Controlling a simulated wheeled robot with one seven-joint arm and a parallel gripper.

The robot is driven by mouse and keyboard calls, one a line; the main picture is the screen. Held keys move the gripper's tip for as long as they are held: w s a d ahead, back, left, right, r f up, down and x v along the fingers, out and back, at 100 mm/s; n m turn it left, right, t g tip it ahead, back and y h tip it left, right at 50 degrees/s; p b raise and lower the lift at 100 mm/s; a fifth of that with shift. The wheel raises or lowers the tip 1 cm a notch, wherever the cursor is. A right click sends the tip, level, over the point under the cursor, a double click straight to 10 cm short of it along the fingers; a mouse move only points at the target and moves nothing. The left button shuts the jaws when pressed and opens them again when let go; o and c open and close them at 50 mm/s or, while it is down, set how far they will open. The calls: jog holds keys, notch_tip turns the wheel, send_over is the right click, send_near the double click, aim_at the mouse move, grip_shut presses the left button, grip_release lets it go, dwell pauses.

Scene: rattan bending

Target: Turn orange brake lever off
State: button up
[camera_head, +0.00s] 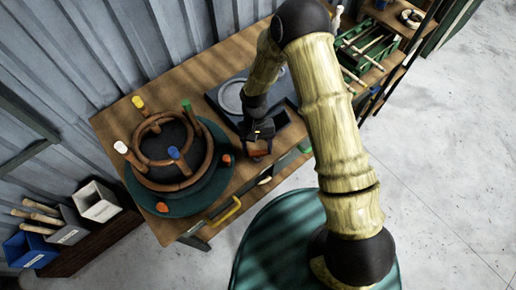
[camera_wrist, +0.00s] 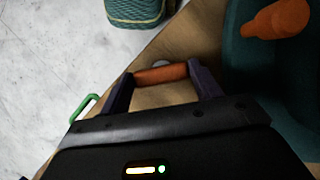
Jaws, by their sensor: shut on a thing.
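My gripper (camera_head: 258,149) is low over the table, to the right of the round bending jig. In the wrist view its two dark fingers are shut on an orange bar, the orange brake lever (camera_wrist: 160,74), which spans the space between them. In the head view the lever shows only as a small red-orange patch, mostly hidden by the gripper. The jig has a teal round base (camera_head: 208,191) and a brown ring (camera_head: 200,172). An orange knob (camera_wrist: 277,19) on the teal base is apart from the gripper, at the upper right of the wrist view.
A yellow handle (camera_head: 226,212) sticks out at the table's front edge. A dark tray with a grey disc (camera_head: 229,97) lies behind the gripper. A green crate (camera_head: 370,45) is farther right.

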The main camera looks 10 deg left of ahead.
jog(key=n+h, duration=0.1)
jog(key=n, duration=0.2)
jog(key=n+t+h+b, duration=0.1)
jog(key=n, duration=0.2)
jog(key=shift+a+n+t, duration=0.2)
jog(key=shift+n+t, duration=0.1)
dwell(0.3)
jog(key=o, duration=1)
jog(key=shift+r+b, duration=0.1)
jog(key=shift+b, duration=0.2)
jog(key=b+v, duration=0.2)
jog(key=v, duration=1.5)
jog(key=shift+a+r, duration=0.1)
